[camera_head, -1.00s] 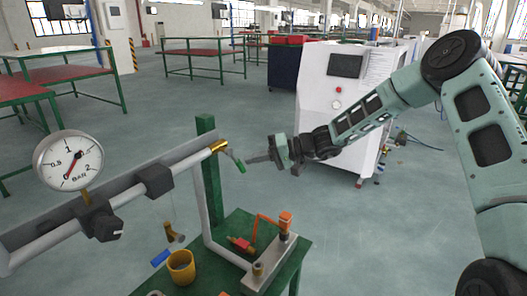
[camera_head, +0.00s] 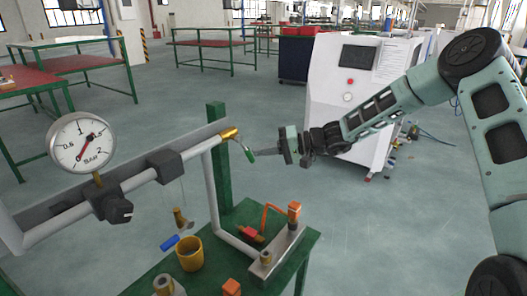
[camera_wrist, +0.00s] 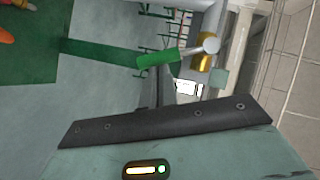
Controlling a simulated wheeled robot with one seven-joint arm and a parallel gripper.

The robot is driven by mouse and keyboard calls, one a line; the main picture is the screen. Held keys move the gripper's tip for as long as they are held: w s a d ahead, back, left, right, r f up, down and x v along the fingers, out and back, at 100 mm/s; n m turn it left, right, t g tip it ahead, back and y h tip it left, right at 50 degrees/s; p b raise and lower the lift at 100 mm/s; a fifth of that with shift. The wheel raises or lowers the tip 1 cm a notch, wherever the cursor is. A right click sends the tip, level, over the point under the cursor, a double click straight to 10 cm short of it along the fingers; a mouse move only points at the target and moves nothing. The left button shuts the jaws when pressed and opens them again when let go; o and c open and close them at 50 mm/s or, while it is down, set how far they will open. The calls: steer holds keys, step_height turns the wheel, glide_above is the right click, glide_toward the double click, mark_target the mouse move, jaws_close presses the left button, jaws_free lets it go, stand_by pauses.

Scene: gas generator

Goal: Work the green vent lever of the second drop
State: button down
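The green vent lever (camera_head: 249,154) hangs down from the brass valve (camera_head: 230,134) at the right end of the grey pipe. My gripper (camera_head: 262,152) is just right of the lever, its thin dark fingertip pointing left at it. I cannot tell from the head view whether they touch. The brass valve (camera_wrist: 203,60) is right of the grip. Only one finger shows clearly, so the opening is hidden.
A pressure gauge (camera_head: 82,143) stands on the sloping pipe (camera_head: 140,178), with dark clamps. Below, a green stand (camera_head: 312,240) carries a brass cup (camera_head: 189,254) and a metal block with an orange lever (camera_head: 294,209). A white cabinet (camera_head: 340,95) stands behind my arm.

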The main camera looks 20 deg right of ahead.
steer(key=shift+s+a+f+m+y+b, duration=0.4)
steer(key=shift+a+f+m+y+b, duration=0.15)
steer(key=shift+m+y+b, duration=0.3)
steer(key=shift+s+a+f+m+y+b, duration=0.4)
steer(key=shift+a+f+m+y+b, duration=0.2)
steer(key=shift+m, duration=0.45)
steer(key=shift+r, duration=0.1)
